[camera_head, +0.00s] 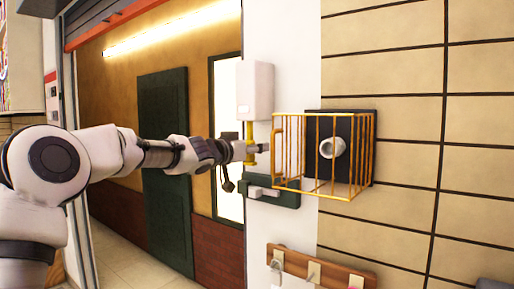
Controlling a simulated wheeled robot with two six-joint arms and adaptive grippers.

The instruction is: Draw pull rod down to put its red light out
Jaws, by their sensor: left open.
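I cannot pick out the pull rod for certain, and no red light shows in this view. A black wall panel (362,128) carries a round pale knob (341,147), and a yellow wire cage (325,190) stands out around it. My left gripper (264,148) is open, at the left side of the cage, in front of the wall. It looks small here, and I cannot tell whether it touches the cage. It partly covers a yellow upright piece (249,131) under a white wall box (255,90). My right gripper is not in view.
A dark green box (286,197) with a pale block is on the wall below my left gripper. A wooden rack (322,271) with hooks hangs lower down. A doorway with a dark green door (165,170) lies behind my arm.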

